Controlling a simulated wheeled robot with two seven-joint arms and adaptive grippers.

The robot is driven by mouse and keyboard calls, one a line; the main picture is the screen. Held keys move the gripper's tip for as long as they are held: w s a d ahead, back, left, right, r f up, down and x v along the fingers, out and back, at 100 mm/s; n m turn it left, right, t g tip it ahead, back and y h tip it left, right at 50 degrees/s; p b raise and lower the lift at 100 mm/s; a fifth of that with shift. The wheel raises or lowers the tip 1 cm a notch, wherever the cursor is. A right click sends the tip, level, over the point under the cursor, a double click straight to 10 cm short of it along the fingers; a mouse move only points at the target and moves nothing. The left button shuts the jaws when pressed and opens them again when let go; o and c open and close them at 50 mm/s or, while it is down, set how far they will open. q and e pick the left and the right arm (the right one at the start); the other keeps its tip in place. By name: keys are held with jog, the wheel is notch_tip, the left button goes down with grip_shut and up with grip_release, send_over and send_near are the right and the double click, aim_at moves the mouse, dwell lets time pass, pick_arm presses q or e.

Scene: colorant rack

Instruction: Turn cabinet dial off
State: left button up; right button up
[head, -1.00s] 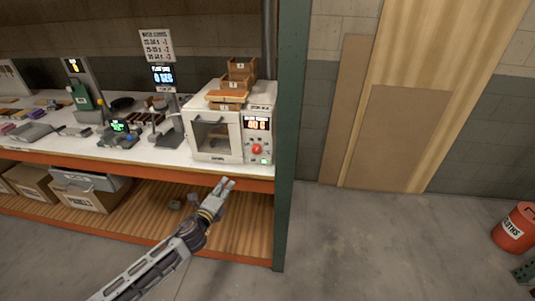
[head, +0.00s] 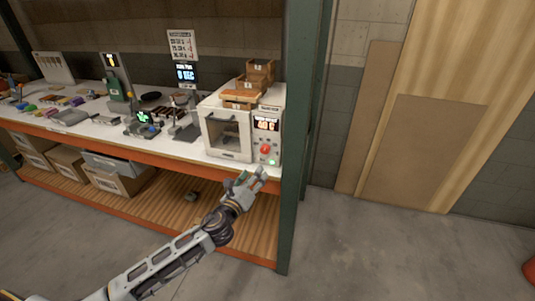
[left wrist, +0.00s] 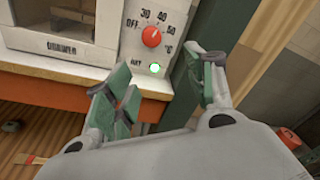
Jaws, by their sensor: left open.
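The white cabinet (head: 229,133) stands at the right end of the bench's upper shelf, its windowed door closed. Its red dial (head: 265,149) is on the front panel, right of the door, below a lit display (head: 266,125). In the left wrist view the dial (left wrist: 152,36) has OFF at its left and 30, 40 and 50 around it; its small pointer mark is hard to read. A green light (left wrist: 154,68) glows below it. My left gripper (head: 253,175) is open and empty, below and in front of the dial, apart from it. My right gripper is out of view.
Wooden trays (head: 257,75) are stacked on the cabinet. A green rack post (head: 299,150) stands close to its right. The orange shelf edge (head: 190,168) runs just below the cabinet. Tools and a stand fill the bench to the left. The floor in front is clear.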

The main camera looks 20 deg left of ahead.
pick_arm(q)
jog(key=m, duration=0.5)
jog(key=a+m+y, duration=0.1)
jog(key=m, duration=0.1)
jog(key=shift+r, duration=0.35)
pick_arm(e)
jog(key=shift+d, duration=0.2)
pick_arm(q)
jog(key=shift+w, duration=0.25)
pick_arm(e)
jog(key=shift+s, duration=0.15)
